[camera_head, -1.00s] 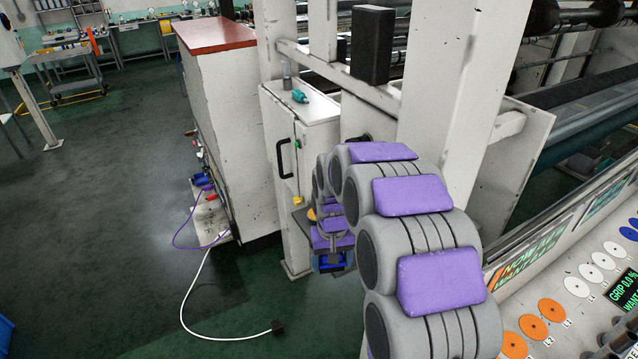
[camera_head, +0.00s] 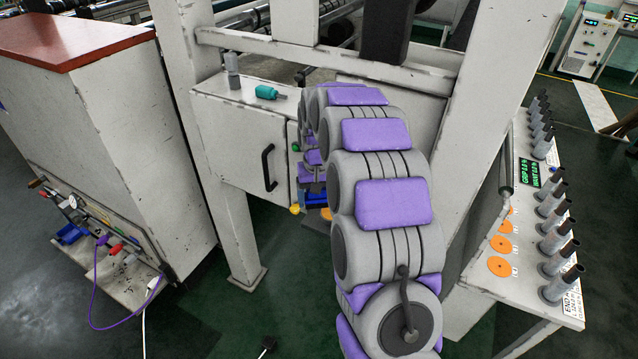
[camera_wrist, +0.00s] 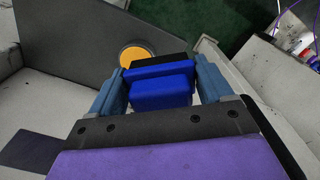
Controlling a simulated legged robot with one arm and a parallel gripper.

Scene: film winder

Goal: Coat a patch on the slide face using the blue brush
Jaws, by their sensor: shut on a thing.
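The blue brush (camera_wrist: 160,88) is between the two blue-grey fingers of my gripper (camera_wrist: 161,76) in the wrist view. The gripper is shut on it. Its dark edge points away from my wrist. A dark grey panel (camera_wrist: 75,45) lies beyond it to the left, with an orange-yellow disc (camera_wrist: 137,56) left of the brush's far edge. I cannot tell which surface is the slide face, or whether the brush touches anything. In the head view my gripper (camera_head: 312,187) is small and partly hidden behind my arm, beside the white cabinet (camera_head: 235,145).
A teal-handled tool (camera_head: 267,92) lies on the cabinet top. A red-topped cabinet (camera_head: 95,110) stands at left, with cables on a low shelf by it. A white upright (camera_head: 480,110) and a console with grey posts (camera_head: 556,240) stand at right. Green floor (camera_head: 290,290) shows below.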

